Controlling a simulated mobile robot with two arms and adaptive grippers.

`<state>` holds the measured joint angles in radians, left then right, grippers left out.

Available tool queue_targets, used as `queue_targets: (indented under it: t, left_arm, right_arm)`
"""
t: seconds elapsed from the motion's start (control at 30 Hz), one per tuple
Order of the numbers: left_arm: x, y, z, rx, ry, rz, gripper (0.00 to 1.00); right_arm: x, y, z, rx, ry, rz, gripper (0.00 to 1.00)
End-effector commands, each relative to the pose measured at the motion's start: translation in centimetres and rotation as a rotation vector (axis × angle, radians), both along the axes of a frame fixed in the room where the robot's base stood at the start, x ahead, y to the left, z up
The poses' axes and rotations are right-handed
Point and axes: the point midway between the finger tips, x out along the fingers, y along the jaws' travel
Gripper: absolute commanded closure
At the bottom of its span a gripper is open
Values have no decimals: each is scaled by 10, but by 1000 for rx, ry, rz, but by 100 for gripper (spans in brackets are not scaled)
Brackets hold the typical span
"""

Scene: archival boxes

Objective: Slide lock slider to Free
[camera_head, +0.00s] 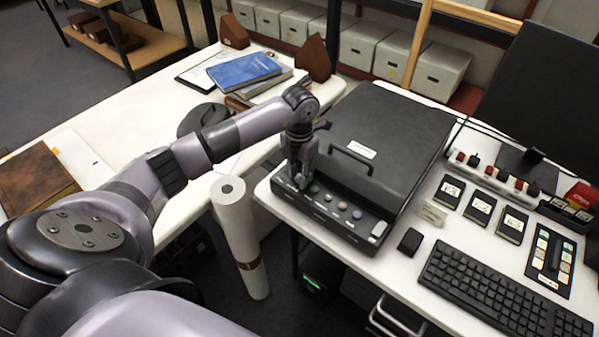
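A black flat device (392,131) with a handled lid sits on the white desk. Its front control panel (318,209) carries several small round knobs and a pale switch (379,229) at its right end. I cannot make out which part is the lock slider, nor any "Free" marking. My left gripper (303,180) points down at the left end of this panel, very close to it. It hides part of the panel there. Whether it touches anything, and whether its fingers are apart, is too small to tell. My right gripper is out of view.
A keyboard (506,292), a small black box (410,241) and a power strip (491,176) lie right of the device. A white paper roll (236,232) stands in front of the desk gap. Blue book (243,69) and brown wooden stands are behind.

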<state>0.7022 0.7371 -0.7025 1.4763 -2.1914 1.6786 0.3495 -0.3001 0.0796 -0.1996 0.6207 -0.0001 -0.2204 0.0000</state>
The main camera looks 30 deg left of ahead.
Motion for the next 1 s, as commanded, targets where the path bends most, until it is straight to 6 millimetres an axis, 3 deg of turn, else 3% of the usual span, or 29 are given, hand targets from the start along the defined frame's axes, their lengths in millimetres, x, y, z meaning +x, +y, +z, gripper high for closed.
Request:
queue_targets:
  t: [0.37, 1.0]
  left_arm:
    - [0, 0, 0, 0, 0, 0, 100]
    - [1, 4, 0, 1, 0, 1, 100]
  right_arm:
    - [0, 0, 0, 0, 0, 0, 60]
    - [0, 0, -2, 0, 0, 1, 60]
